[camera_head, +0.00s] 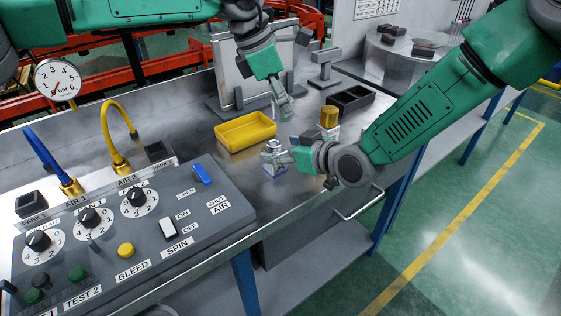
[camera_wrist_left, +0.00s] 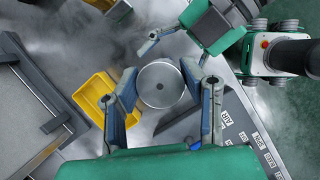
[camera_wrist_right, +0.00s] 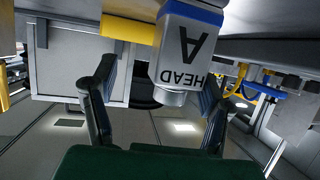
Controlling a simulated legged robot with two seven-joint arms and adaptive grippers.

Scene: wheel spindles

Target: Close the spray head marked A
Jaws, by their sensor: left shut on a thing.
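The spray head marked A (camera_wrist_right: 190,45) is a white block with a blue band and a grey round neck. It appears upside down in the right wrist view. In the head view, it (camera_head: 273,147) stands on the bench beside my right gripper (camera_head: 275,158), partly covered by the fingers. My right gripper is open, with the spray head near its fingertips; contact is unclear. My left gripper (camera_head: 284,108) is higher, above the bench near the yellow tray. Its fingers are shut on a round grey metal cap (camera_wrist_left: 160,85), which fills the gap between the fingertips in the left wrist view.
A yellow tray (camera_head: 231,140) lies left of the spray head. A dark bin (camera_head: 350,99) and a brass cylinder (camera_head: 329,117) stand behind and right. The control panel (camera_head: 215,228) with knobs fills the near left. A grey stand (camera_head: 324,70) rises at the back.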

